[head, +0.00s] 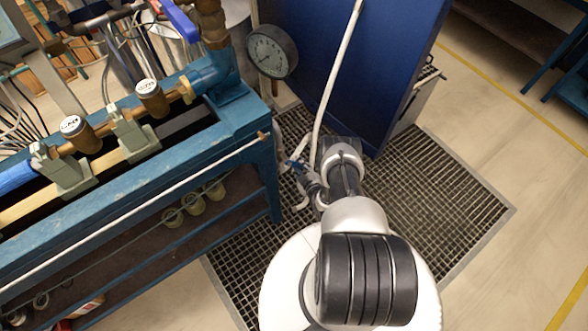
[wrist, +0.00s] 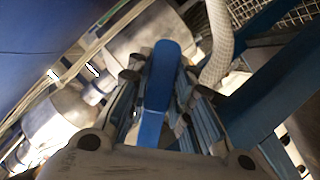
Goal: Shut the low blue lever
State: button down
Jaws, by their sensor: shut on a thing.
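The low blue lever (wrist: 159,85) stands between the two fingers of my gripper (wrist: 162,100) in the wrist view. It is a long flat blue handle with a rounded end. My gripper is shut on it, with a ribbed pad along each side. In the head view a small blue piece of the lever (head: 295,165) shows beside my gripper (head: 300,175), low by the bench's right end. My arm hides much of that spot, and the valve body under the lever is not clear in either view.
The blue bench frame (head: 250,125) stands left of my arm, a pressure gauge (head: 271,51) at its corner. A blue panel (head: 350,60) rises behind. A white hose (head: 335,75) runs down close to my gripper. Floor grating (head: 440,195) is clear at right. Another blue lever (head: 180,20) sits higher up.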

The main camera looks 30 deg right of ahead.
jog(key=shift+d+r+n+t+h, duration=0.3)
jog(key=shift+d+r+n+h, duration=0.4)
jog(key=shift+n, duration=0.4)
jog(key=shift+d+r+n+t+h, duration=0.4)
jog(key=shift+d+r+n, duration=0.2)
jog(key=shift+r+n, duration=0.35)
jog(key=shift+d+r+n+t+h, duration=0.3)
jog(key=shift+r+n, duration=0.45)
jog(key=shift+n, duration=0.3)
jog(key=shift+d+r+n+t+h, duration=0.1)
jog(key=shift+r+n+t+h, duration=0.25)
jog(key=shift+r+n, duration=0.75)
jog(key=shift+f, duration=0.1)
jog(key=c, duration=1.4)
grip_release()
